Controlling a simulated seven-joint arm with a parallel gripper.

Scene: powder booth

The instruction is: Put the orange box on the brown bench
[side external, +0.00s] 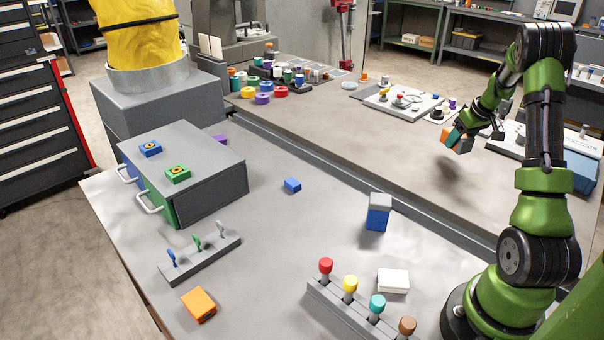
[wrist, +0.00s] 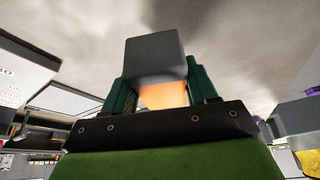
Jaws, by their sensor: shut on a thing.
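My gripper (side external: 458,138) is shut on an orange box with a grey end, held in the air above the far brown bench (side external: 400,150). In the wrist view, the orange part (wrist: 163,95) shows between the two dark teal fingers, and the grey block-like end (wrist: 155,55) juts out beyond them. The fingers hide part of the box. A blurred shadow lies on the bench below, with clear space between box and bench. Another orange block (side external: 199,305) lies on the near grey table.
White trays (side external: 402,104) with small parts and a crowd of coloured pieces (side external: 265,80) stand on the brown bench. The bench's middle is clear. On the near table are a grey-topped blue box (side external: 377,217), a drawer cabinet (side external: 212,190) and a peg rack (side external: 345,313).

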